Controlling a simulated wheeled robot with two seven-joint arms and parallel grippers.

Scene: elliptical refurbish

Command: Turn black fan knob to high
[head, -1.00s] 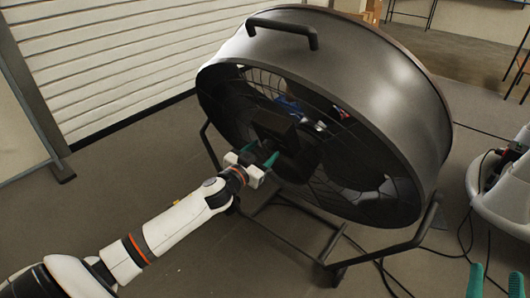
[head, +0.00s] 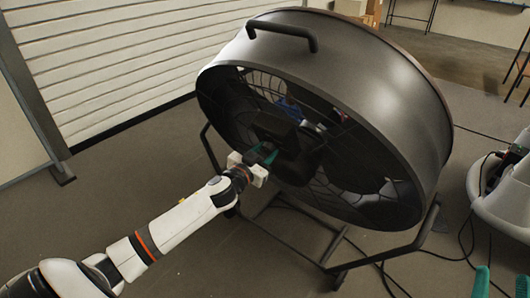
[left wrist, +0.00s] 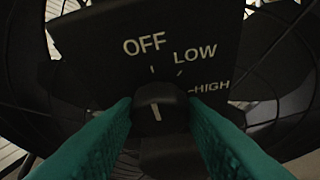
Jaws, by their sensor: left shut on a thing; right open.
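A large black drum fan (head: 350,95) stands tilted on its frame. Its dark control box (head: 275,128) faces my left arm. In the left wrist view, the panel (left wrist: 110,65) is marked OFF, LOW and HIGH, running from the top round to the right. The round black fan knob (left wrist: 158,100) sits below OFF with a white line, nearly upright, on its face. My left gripper (head: 264,156) has its green fingers shut on the knob from both sides, also in the left wrist view (left wrist: 160,118). My right gripper (head: 502,284) is open, at the lower right corner.
The fan's tube frame (head: 380,252) stands on the floor, with black cables to its right. A light grey machine (head: 497,190) is at the right edge. A white slatted wall (head: 110,60) is behind on the left. Boxes (head: 360,10) stand at the back.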

